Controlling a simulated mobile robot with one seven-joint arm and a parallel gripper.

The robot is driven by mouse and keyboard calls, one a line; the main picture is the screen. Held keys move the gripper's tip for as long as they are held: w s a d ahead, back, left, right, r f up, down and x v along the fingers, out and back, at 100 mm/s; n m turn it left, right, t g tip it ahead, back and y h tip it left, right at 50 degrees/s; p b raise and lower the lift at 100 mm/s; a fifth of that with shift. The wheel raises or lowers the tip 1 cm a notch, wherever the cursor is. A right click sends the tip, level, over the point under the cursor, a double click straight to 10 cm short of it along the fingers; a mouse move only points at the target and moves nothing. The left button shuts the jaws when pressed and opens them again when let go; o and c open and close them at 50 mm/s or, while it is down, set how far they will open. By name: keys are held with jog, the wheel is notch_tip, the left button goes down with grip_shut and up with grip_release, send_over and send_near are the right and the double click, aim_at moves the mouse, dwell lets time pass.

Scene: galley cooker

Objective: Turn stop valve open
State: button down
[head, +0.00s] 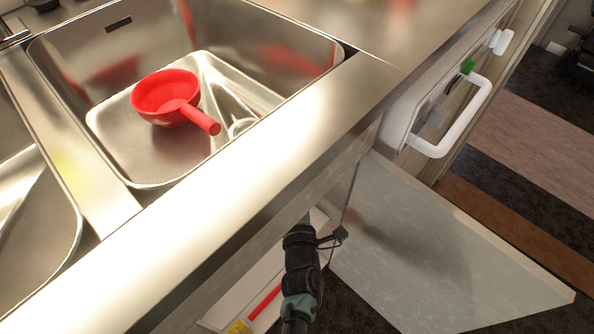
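My gripper (302,243) is at the lower middle, reaching under the counter's front edge into the open cupboard below the sink. Its fingertips are hidden by the counter edge, so I cannot tell whether it is open or shut, or whether it touches anything. I cannot make out the stop valve; the inside of the cupboard is mostly hidden by the counter. A thin red piece (265,302) with a yellow part near it shows low in the cupboard, left of my arm; I cannot tell what it is.
The cupboard door (430,255) stands open to the right of my arm. A steel sink (110,165) above holds a red ladle-like pan (168,95). A white handle (462,128) juts out on the right front. Dark floor shows beyond the door.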

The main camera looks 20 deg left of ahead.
jog(key=shift+f, duration=0.1)
dwell(0.4)
jog(key=c, duration=1)
grip_release()
jog(key=shift+s, duration=0.1)
jog(key=p+v, duration=0.4)
jog(key=v, duration=0.9)
